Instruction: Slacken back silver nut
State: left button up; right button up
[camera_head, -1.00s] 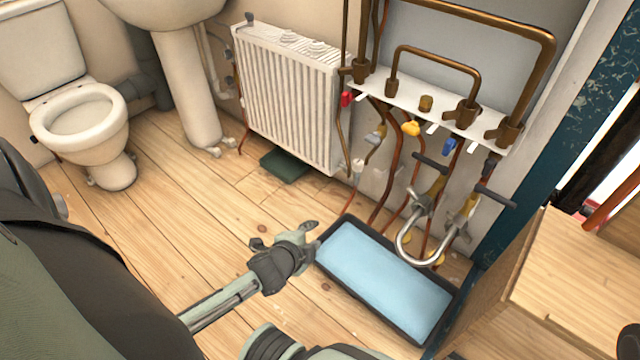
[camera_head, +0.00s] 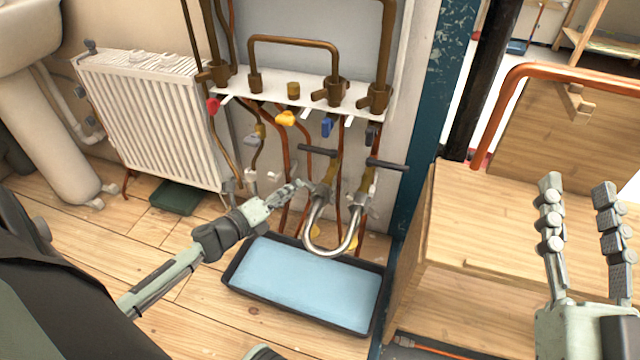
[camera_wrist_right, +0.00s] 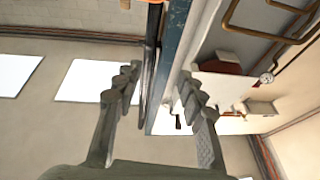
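A silver U-shaped pipe (camera_head: 328,247) hangs below the manifold, its two ends meeting brass valves with dark lever handles. Silver nuts sit at these joints; the left joint (camera_head: 322,190) is nearer my left gripper, the right joint (camera_head: 362,197) is apart from it. The nuts are small, so their details are unclear. My left gripper (camera_head: 294,192) is just left of the left joint; I cannot tell whether it touches or how far its fingers are apart. My right gripper (camera_head: 579,190) is open and empty at the right, fingers apart; it also shows open in the right wrist view (camera_wrist_right: 157,85).
A black tray with a blue bottom (camera_head: 300,282) lies on the floor under the pipe. A white radiator (camera_head: 150,115) stands at the left. A wooden step or bench (camera_head: 470,225) and a dark blue post (camera_head: 432,110) bound the right side.

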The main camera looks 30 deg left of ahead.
aim_at(304, 180)
pick_arm(q)
jog(key=x, duration=0.6)
jog(key=shift+w+b, duration=0.15)
jog(key=shift+b, duration=0.2)
pick_arm(e)
jog(key=shift+s+d+r+t, duration=0.1)
jog(key=shift+s+r+t, duration=0.05)
jog(key=shift+r+t, duration=0.3)
jog(key=shift+s+d+r+t, duration=0.1)
jog(key=shift+r+t, duration=0.15)
jog(key=shift+r, duration=0.25)
pick_arm(q)
jog(key=shift+c, duration=0.2)
grip_shut()
